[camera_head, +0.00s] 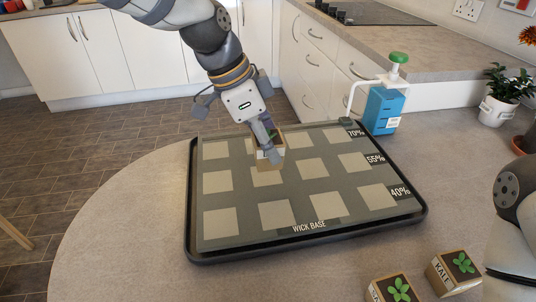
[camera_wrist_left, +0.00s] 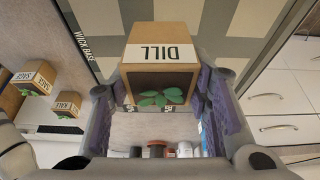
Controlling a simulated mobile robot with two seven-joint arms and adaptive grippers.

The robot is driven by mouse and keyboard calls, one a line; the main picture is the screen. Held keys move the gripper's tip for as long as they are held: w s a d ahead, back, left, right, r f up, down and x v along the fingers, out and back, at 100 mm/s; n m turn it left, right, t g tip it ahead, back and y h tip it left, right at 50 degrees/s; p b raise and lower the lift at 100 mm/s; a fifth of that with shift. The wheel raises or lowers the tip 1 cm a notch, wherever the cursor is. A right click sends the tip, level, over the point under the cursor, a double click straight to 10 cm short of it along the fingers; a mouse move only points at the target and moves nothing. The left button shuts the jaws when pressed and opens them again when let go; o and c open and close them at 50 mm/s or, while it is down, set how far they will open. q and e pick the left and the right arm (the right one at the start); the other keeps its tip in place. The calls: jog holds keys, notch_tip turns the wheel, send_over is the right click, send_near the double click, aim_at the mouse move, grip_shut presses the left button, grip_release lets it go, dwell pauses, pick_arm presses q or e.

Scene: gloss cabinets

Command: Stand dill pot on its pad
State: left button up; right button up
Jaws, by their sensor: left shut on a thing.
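The dill pot (camera_wrist_left: 161,45) is a small brown cube with a white DILL label and green leaves. My left gripper (camera_wrist_left: 160,100) is shut on it, one finger on each side. In the head view the dill pot (camera_head: 279,151) is over the middle of the dark WICK BASE tray (camera_head: 310,238), around the 55% and 70% rows, partly hidden by the gripper (camera_head: 270,148). Light square pads (camera_head: 276,214) lie in rows on the tray. I cannot tell whether the pot touches a pad. My right arm shows at the right edge, its gripper out of view.
A pot labelled KALE (camera_head: 453,272) and another leafy pot (camera_head: 393,288) stand on the counter at the front right. A blue bottle (camera_head: 382,110) with a green top stands beyond the tray's back right corner. A white-potted plant (camera_head: 497,108) is further right. The counter left of the tray is clear.

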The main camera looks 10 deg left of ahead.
aim_at(266, 156)
pick_arm(q)
jog(key=shift+w+a+f, duration=0.3)
jog(key=shift+w+f, duration=0.5)
jog(key=shift+f, duration=0.1)
jog(key=shift+w+a+f, duration=0.1)
jog(key=shift+w+f, duration=0.05)
jog(key=shift+f, duration=0.75)
jog(key=shift+w+a+f, duration=0.1)
jog(key=shift+w+f, duration=0.05)
jog(key=shift+f, duration=0.7)
pick_arm(e)
jog(key=shift+s+f, duration=0.4)
pick_arm(q)
jog(key=shift+f, duration=0.2)
jog(key=o, duration=1.2)
jog(key=v, duration=1.2)
jog(key=shift+s+r+p, duration=0.15)
jog(key=shift+p, duration=0.2)
pick_arm(e)
jog(key=shift+w+r, duration=0.65)
